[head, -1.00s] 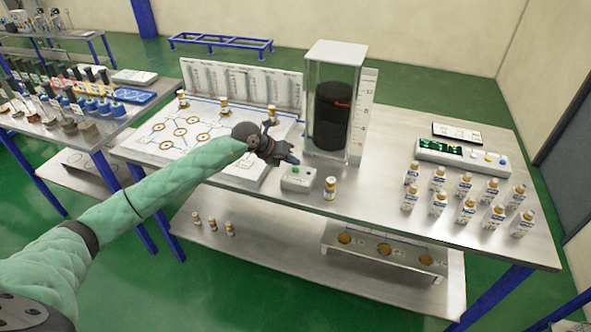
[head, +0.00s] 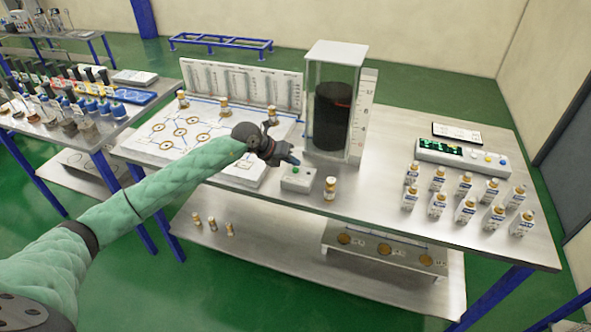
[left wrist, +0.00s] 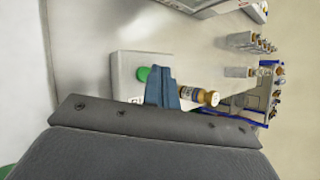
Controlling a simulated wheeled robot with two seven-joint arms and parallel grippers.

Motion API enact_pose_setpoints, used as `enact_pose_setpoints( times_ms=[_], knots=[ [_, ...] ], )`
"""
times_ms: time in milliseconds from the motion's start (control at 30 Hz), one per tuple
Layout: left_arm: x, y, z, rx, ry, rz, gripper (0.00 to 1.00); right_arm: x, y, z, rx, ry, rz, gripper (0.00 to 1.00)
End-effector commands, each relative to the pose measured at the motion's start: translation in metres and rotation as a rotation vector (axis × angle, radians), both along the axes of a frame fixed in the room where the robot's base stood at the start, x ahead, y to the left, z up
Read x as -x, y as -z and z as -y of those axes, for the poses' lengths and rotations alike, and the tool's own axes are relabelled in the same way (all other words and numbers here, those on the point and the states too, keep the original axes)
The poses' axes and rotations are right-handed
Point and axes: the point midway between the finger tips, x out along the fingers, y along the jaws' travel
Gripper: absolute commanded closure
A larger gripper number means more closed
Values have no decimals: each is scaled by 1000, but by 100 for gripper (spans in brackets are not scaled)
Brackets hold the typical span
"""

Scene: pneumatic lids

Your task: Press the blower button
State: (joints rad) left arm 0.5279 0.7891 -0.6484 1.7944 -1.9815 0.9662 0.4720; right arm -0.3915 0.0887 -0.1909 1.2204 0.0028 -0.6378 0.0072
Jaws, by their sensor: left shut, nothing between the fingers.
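The blower button is a small green button (head: 295,170) on top of a pale grey box (head: 297,184), at the front edge of the table. My left gripper (head: 294,160) is shut and empty, just above and behind the box in the head view. In the left wrist view, its blue fingers (left wrist: 161,75) lie right beside the green button (left wrist: 143,74) and hide part of the box (left wrist: 122,66). I cannot tell whether the fingertips touch the button. My right gripper is not in view.
A vial (head: 330,188) stands just right of the box. A tall clear chamber (head: 316,74) with a dark cylinder stands behind. Several bottles (head: 465,209) and a white display unit (head: 462,157) are to the right. A white board (head: 215,130) lies left, under my arm.

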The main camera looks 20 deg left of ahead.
Motion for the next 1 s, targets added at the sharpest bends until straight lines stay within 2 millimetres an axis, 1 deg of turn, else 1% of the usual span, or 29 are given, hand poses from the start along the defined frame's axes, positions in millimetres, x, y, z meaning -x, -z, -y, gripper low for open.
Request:
enact_pose_setpoints(
  times_ms=[567,867,1000],
  knots=[
    [0,0,0,0,0,0,100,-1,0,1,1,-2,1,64],
    [0,8,0,0,0,0,100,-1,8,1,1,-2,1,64],
    [0,8,0,0,0,0,100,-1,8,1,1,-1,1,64]
  ],
)
